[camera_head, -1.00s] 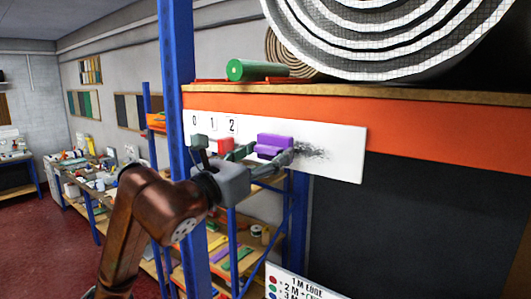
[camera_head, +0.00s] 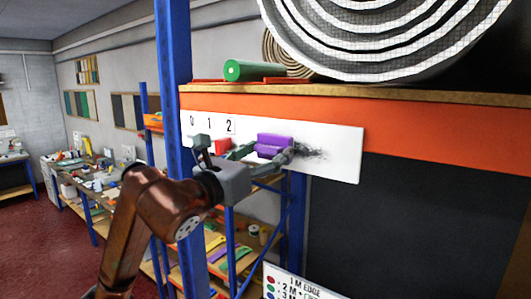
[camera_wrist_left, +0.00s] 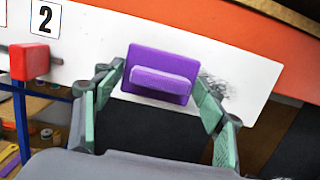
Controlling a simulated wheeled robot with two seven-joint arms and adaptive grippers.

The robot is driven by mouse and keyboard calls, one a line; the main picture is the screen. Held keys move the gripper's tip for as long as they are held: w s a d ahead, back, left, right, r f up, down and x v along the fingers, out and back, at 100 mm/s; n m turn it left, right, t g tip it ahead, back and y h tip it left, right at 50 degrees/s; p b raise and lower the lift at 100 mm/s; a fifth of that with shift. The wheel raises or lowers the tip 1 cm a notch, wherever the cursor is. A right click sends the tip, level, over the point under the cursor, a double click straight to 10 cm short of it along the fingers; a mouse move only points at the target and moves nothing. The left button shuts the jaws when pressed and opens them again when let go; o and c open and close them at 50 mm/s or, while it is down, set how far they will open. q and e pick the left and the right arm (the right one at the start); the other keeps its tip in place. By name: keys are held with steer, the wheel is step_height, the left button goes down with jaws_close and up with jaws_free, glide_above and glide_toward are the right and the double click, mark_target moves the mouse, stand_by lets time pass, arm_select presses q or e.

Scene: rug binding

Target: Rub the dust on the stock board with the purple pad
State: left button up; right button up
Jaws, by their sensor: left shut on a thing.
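The white stock board (camera_head: 341,145) is fixed along the front of the orange shelf beam, with the numbers 0, 1 and 2 at its left. A dark dust smudge (camera_head: 314,154) is on its right half, and it also shows in the left wrist view (camera_wrist_left: 220,88). The purple pad (camera_head: 273,142) is against the board just left of the smudge. My left gripper (camera_wrist_left: 158,88) is shut on the pad, with a green finger at each side. The pad may cover part of the smudge. My right gripper does not show.
A red block (camera_wrist_left: 30,62) sits on the board left of the pad, below the number 2. A blue upright (camera_head: 175,100) stands left of the board. A green roll (camera_head: 250,70) and a large rolled rug (camera_head: 390,35) lie on the shelf above.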

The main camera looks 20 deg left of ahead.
arm_select(q)
steer(key=shift+w+d, duration=0.15)
steer(key=shift+w, duration=0.25)
steer(key=shift+s+d, duration=0.1)
